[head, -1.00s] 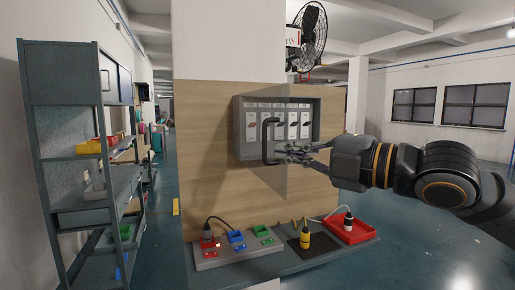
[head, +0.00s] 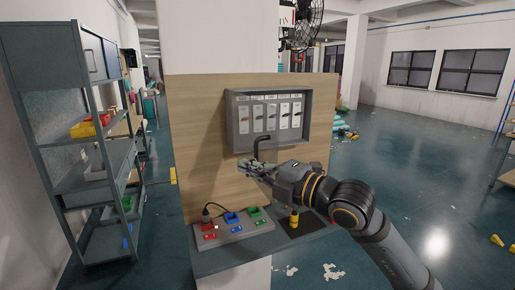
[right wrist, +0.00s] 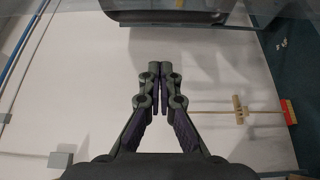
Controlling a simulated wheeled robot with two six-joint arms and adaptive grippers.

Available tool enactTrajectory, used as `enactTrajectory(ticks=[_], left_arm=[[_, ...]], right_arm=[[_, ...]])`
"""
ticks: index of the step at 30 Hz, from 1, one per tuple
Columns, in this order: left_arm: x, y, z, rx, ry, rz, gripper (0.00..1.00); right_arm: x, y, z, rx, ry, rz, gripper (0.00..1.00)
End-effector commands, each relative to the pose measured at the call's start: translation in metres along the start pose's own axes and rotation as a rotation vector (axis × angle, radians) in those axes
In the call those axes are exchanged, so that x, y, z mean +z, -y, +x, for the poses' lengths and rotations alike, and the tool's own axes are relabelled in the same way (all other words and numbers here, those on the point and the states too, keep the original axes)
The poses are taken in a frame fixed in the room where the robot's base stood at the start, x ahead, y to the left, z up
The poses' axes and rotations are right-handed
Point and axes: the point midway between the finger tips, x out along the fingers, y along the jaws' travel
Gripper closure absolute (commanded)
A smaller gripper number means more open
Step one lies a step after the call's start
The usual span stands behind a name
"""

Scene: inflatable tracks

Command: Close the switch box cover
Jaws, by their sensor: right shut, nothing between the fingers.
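The grey switch box (head: 230,125) is fixed to the wooden board in the head view, with a row of white switches inside. Its clear cover is hard to make out, so I cannot tell how far it is shut. The cover's dark handle (head: 256,149) shows at the lower edge of the box. My right gripper (head: 247,168) is shut and empty, just below the handle. Whether they touch is unclear. In the right wrist view the shut fingertips (right wrist: 160,66) point towards a dark, blurred thing at the top. My left gripper is out of view.
Below the board, a ledge holds a grey panel (head: 228,232) with red, blue and green parts. A yellow tool (head: 294,220) stands on a dark pad beside it. A shelf (head: 80,150) stands at the left. Open floor lies to the right.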

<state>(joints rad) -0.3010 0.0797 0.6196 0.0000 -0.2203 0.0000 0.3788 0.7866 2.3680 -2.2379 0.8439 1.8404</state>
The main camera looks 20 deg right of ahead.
Motion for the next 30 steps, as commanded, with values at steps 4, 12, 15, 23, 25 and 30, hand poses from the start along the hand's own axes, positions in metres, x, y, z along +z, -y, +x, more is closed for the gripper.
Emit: enactTrajectory(ticks=[4, 12, 15, 23, 25, 30], left_arm=[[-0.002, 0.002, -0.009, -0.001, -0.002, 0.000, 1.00], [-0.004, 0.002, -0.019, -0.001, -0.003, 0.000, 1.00], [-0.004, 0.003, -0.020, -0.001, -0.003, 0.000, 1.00], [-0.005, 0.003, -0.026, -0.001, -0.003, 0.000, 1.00], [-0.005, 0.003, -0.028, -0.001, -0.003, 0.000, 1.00], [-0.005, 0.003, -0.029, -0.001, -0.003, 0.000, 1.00]], right_arm=[[0.000, -0.002, 0.009, 0.002, 0.000, 0.005, 1.00], [0.002, 0.002, 0.019, -0.007, -0.001, -0.003, 1.00], [0.009, 0.003, 0.017, -0.009, 0.000, -0.005, 1.00], [0.027, 0.002, 0.010, -0.009, -0.001, -0.004, 1.00], [0.031, 0.003, 0.009, -0.009, -0.001, -0.002, 1.00], [0.036, 0.002, 0.007, -0.005, -0.003, -0.001, 1.00]])
